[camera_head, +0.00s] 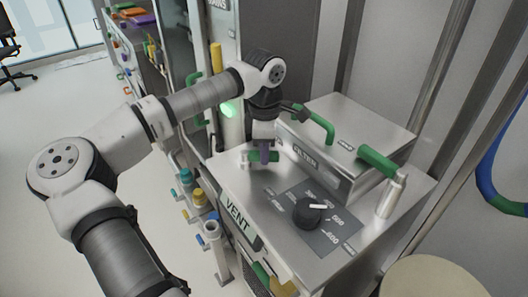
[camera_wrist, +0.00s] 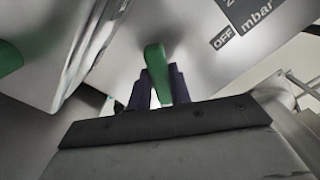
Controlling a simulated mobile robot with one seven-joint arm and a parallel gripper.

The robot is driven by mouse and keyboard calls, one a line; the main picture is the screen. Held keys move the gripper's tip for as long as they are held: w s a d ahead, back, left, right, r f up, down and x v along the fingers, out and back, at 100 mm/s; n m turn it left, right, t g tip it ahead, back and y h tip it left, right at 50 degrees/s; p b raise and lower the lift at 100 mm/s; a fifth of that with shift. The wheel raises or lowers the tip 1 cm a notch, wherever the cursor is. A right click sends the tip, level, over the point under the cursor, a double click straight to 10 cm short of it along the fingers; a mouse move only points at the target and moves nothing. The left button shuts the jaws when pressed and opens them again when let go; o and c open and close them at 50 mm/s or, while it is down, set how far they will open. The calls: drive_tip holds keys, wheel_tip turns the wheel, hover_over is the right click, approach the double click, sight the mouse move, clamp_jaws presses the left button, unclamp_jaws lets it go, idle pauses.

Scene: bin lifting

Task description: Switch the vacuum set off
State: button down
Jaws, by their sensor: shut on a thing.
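The vacuum set is a steel cabinet (camera_head: 228,178) with a black dial (camera_head: 308,212) on a grey scale plate (camera_head: 333,236) marked with numbers. The dial has a white pointer mark. The wrist view shows a dark plate with an OFF label (camera_wrist: 222,40) and "mbar". My gripper (camera_head: 264,156) is at the cabinet top, left of the dial. Its dark purple fingers (camera_wrist: 160,82) are shut on a green handle (camera_wrist: 154,56), which shows between them. My fingers hide part of this handle in the head view. The dial is apart from my gripper.
A raised steel box marked FILTER (camera_head: 345,125) stands right of my gripper, with a bent green handle (camera_head: 318,120). Another green handle (camera_head: 380,160) sits on a steel post at the right. A VENT label (camera_head: 238,222) is on the front edge. Open floor (camera_head: 60,95) lies to the left.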

drive_tip(key=m, duration=0.2)
drive_tip(key=s+m+b, duration=0.1)
drive_tip(key=s+m, duration=0.1)
drive_tip(key=m, duration=0.1)
drive_tip(key=shift+s+a+m+b, duration=0.15)
drive_tip(key=shift+a+m+b, duration=0.15)
drive_tip(key=shift+a+b, duration=0.1)
drive_tip(key=shift+s+a+m+b, duration=0.2)
drive_tip(key=shift+s+a+m, duration=0.05)
drive_tip(key=shift+m, duration=0.6)
drive_tip(key=shift+s+a+m+b, duration=0.2)
drive_tip(key=shift+s+m+b, duration=0.05)
drive_tip(key=shift+m, duration=0.55)
drive_tip(key=shift+s+a+m+b, duration=0.2)
drive_tip(key=shift+s+a+m, duration=0.05)
drive_tip(key=shift+m, duration=0.6)
drive_tip(key=c, duration=1.3)
unclamp_jaws()
drive_tip(key=shift+r, duration=0.1)
wheel_tip(320, 180, up, 14)
drive_tip(key=shift+f, duration=0.15)
